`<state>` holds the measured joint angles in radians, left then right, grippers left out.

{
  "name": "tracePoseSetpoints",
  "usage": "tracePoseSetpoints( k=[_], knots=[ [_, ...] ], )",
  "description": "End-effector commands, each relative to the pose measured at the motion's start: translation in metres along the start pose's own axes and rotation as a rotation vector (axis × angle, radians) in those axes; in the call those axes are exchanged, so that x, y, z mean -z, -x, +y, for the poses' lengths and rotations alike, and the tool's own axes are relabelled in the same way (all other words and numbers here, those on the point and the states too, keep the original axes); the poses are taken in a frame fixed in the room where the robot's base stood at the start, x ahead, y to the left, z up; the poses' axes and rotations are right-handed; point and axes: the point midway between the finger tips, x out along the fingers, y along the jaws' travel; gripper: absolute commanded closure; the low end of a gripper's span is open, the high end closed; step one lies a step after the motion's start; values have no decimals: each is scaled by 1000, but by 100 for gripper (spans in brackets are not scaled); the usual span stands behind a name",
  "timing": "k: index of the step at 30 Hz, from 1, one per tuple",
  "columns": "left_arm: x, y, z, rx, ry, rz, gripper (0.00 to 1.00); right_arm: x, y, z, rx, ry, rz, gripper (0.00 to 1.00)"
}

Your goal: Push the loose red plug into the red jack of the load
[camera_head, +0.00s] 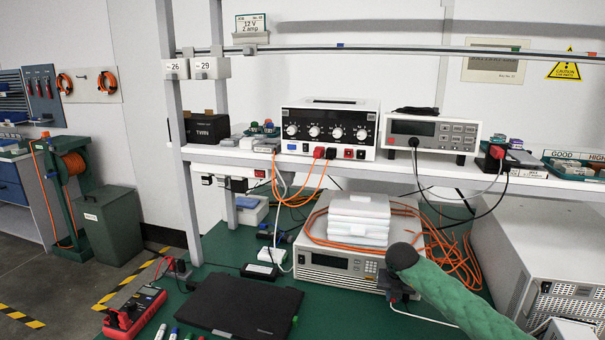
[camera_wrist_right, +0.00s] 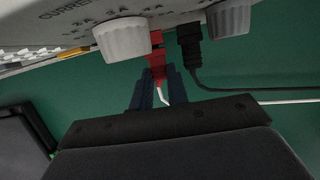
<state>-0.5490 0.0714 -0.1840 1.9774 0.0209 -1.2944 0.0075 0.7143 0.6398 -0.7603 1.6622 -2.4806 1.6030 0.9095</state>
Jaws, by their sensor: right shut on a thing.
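In the right wrist view, my right gripper (camera_wrist_right: 156,95) is shut on the loose red plug (camera_wrist_right: 158,72), and a white lead (camera_wrist_right: 163,97) trails from it. The plug's front end meets a red part (camera_wrist_right: 157,40), seemingly the red jack, under the panel with grey knobs; I cannot tell how deep the plug sits. In the head view, my right gripper (camera_head: 394,294) is at the right end of the front of a grey bench instrument (camera_head: 318,257), apparently the load (camera_wrist_right: 80,20). The plug is not clear there. My left gripper is out of view.
A black plug (camera_wrist_right: 190,50) with a black lead sits close right of the red one. White boxes (camera_head: 358,218) and orange cables (camera_head: 462,262) lie on and beside the instrument. A black laptop (camera_head: 240,304) lies front left. A large grey unit (camera_head: 545,255) stands at right.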

Motion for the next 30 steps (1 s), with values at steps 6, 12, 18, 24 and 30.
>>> tracePoseSetpoints(
  k=[6,12,18,24,30],
  knots=[
    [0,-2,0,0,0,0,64,-2,-1,0,0,0,0,100],
    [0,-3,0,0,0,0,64,-4,-1,0,0,0,0,100],
    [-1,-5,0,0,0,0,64,-6,-2,0,0,0,0,100],
    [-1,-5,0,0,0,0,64,-6,-2,0,0,0,0,100],
    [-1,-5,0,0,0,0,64,-6,-2,0,0,0,0,64]
  ],
)
